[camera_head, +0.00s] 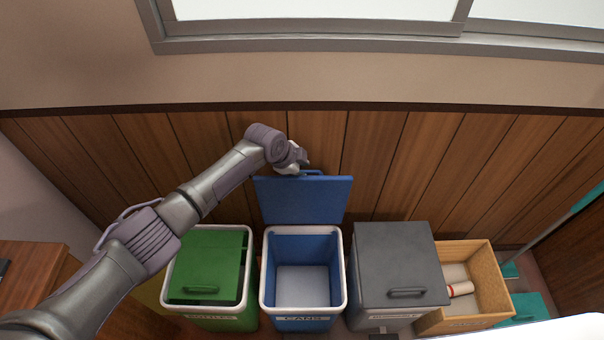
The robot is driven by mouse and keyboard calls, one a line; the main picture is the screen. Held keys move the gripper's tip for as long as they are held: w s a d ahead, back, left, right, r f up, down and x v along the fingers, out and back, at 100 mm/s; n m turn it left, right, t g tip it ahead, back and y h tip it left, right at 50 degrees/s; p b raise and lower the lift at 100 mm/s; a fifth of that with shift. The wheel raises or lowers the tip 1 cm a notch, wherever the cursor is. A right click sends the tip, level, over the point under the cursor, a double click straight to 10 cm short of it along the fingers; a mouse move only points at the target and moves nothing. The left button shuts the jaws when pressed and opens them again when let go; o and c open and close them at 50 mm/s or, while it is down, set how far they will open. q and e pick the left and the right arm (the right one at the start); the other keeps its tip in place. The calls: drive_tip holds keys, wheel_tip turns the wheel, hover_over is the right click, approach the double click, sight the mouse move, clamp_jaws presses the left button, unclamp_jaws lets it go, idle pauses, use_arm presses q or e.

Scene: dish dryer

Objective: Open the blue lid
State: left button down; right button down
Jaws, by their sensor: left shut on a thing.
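The blue lid (303,199) stands raised, roughly upright, at the back edge of the blue bin (302,325), whose front label appears to read "CANS". The bin's inside is in view and looks empty. My left arm comes in from the left, and my left gripper (304,167) is at the top edge of the lid, shut on the lid's blue handle (322,173). The fingers are small in the picture and partly hide the handle. My right gripper is not in view.
A green-lidded bin (207,262) stands left of the blue bin, its lid down. A grey-lidded bin (398,257) stands to the right, also shut. Beyond it is an open wooden box (487,262) with a red and white item (460,289). The wood-panelled wall (400,160) is close behind.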

use_arm(q)
drive_tip(key=shift+w+a+f, duration=0.1)
drive_tip(key=shift+a+f, duration=0.15)
drive_tip(key=shift+f, duration=0.05)
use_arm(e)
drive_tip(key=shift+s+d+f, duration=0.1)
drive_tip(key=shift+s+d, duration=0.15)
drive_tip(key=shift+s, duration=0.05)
use_arm(q)
drive_tip(key=c, duration=1.5)
unclamp_jaws()
drive_tip(key=shift+f, duration=0.25)
drive_tip(key=shift+r, duration=0.15)
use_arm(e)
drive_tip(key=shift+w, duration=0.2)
use_arm(q)
drive_tip(key=v, duration=1.1)
drive_tip(key=shift+w+d+r, duration=0.1)
drive_tip(key=shift+w+r, duration=0.1)
drive_tip(key=shift+r, duration=0.05)
drive_tip(key=shift+s+r, duration=0.2)
drive_tip(key=shift+r, duration=0.15)
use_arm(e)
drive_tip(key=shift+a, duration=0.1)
